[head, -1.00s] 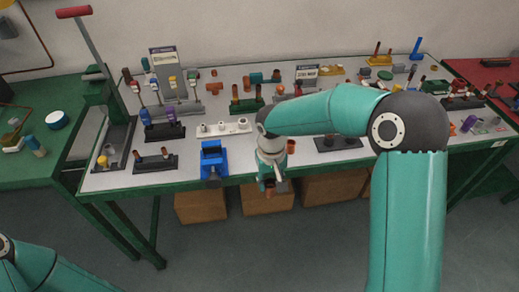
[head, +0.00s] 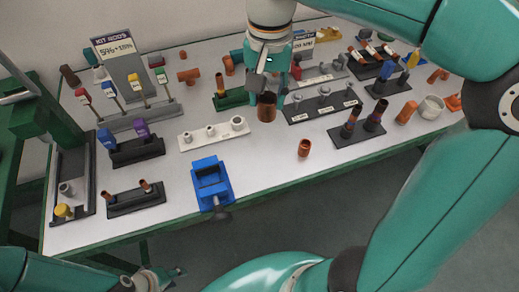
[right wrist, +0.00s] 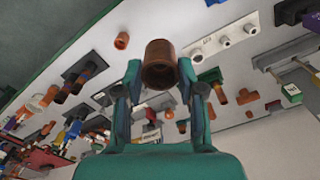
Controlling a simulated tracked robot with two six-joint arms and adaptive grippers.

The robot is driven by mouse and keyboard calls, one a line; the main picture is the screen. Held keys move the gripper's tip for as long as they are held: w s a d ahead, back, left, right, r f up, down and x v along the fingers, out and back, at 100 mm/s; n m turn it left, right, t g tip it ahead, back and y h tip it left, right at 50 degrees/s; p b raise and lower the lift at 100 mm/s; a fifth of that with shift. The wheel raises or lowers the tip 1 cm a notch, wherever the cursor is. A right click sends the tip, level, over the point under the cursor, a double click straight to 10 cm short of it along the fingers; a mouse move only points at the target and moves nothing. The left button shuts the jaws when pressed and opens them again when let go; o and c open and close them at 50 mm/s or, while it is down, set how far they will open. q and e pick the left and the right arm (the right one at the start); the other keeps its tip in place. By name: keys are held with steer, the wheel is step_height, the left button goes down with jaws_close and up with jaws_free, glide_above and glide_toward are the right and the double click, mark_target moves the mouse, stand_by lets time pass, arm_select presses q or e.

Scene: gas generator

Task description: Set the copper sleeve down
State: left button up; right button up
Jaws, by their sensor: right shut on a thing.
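A copper sleeve (head: 266,107) hangs below my right gripper (head: 268,88), above the white tabletop (head: 265,178). In the right wrist view the sleeve (right wrist: 159,66) is between the two fingertips of my right gripper (right wrist: 160,82), which is shut on it. In the head view the sleeve appears clear of the table, between the white holder and a dark labelled rack; its exact height is hard to tell. My left gripper (head: 160,278) is low at the lower left, off the table's front edge; its jaws are too small to read.
A short copper fitting (head: 304,148) stands on the tabletop to the right. A white holder (head: 214,134), a blue vise (head: 211,184), a dark labelled rack (head: 322,103) and a green block (head: 231,98) surround the area. Bare tabletop lies between the vise and the fitting.

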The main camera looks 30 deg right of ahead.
step_height(320, 180, down, 19)
steer(key=shift+s+d+f+b, duration=0.1)
steer(key=shift+s+f+b, duration=0.1)
steer(key=shift+b, duration=0.95)
steer(key=shift+f, duration=0.15)
steer(key=o, duration=1.1)
steer(key=shift+o, duration=0.2)
steer(key=shift+r, duration=0.25)
step_height(320, 180, up, 12)
steer(key=p, duration=0.1)
